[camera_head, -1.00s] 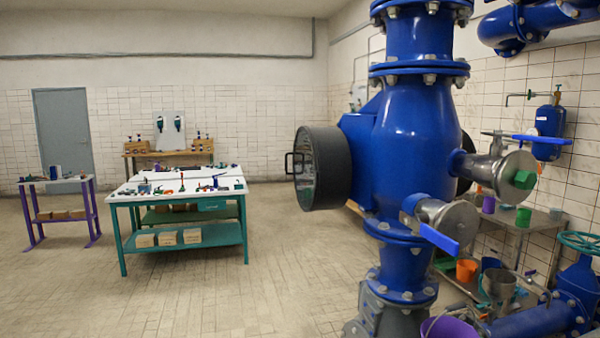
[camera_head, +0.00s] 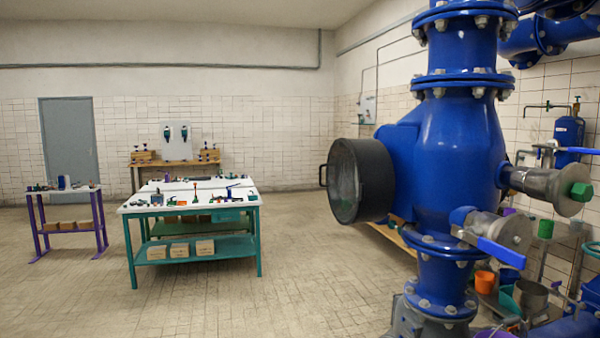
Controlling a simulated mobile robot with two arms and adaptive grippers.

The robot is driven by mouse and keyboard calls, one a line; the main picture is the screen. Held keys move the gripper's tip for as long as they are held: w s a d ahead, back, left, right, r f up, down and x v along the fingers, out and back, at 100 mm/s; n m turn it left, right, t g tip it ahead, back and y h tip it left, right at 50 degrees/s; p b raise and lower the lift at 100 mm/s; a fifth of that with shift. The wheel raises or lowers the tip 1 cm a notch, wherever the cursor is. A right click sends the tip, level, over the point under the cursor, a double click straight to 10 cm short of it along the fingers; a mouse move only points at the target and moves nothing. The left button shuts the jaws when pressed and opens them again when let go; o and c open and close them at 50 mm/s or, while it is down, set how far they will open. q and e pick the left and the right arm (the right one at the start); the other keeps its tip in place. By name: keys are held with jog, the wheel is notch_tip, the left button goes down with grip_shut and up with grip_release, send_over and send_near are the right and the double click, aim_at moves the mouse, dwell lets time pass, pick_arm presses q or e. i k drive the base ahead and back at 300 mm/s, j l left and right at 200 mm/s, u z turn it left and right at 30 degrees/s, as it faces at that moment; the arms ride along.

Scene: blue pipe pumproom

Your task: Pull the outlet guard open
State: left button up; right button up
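A dark round cover (camera_head: 345,182) with a black handle (camera_head: 323,176) on its left side sits at the end of a short black drum (camera_head: 376,180). The drum projects left from the big blue pump body (camera_head: 455,165). The cover looks closed against the drum. No label shows whether this is the outlet guard. A small pale wall box (camera_head: 369,109) with conduits is on the back right wall. Neither of my grippers is in view.
A teal-legged workbench (camera_head: 190,212) with tools and boxes stands left of centre. A purple-legged table (camera_head: 66,190) is farther left, and a wooden bench (camera_head: 176,163) is behind. The tiled floor (camera_head: 310,280) in front is clear. Blue-handled valves (camera_head: 490,246) and buckets crowd the right.

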aim_at(337, 182)
jog(key=i+j, duration=0.15)
jog(key=j, duration=0.2)
jog(key=i+j+z, duration=0.15)
jog(key=j, duration=0.2)
jog(key=i+j, duration=0.1)
jog(key=j, duration=0.25)
jog(key=i+j+z, duration=0.1)
jog(key=j, duration=0.25)
jog(key=i+j+z, duration=0.1)
jog(key=j, duration=0.3)
